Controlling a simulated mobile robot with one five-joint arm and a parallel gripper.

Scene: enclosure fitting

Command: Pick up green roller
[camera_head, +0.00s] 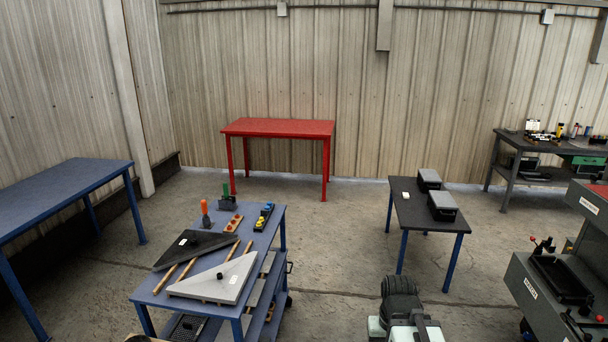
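A green upright piece (226,192), which looks like the green roller, stands at the back of the blue cart (259,228). Its lower part is dark, and it is too small to make out in detail. An orange-topped tool (204,208) stands upright just left of it. Part of my own body, pale with black parts, shows at the bottom right of centre, well apart from the cart. I cannot make out any gripper fingers there.
The cart also holds a black triangular plate (190,246), a grey one (222,279), wooden strips and small holders. A red table (277,127), a blue table (60,194) and a dark table (421,212) stand around. Concrete floor between them is clear.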

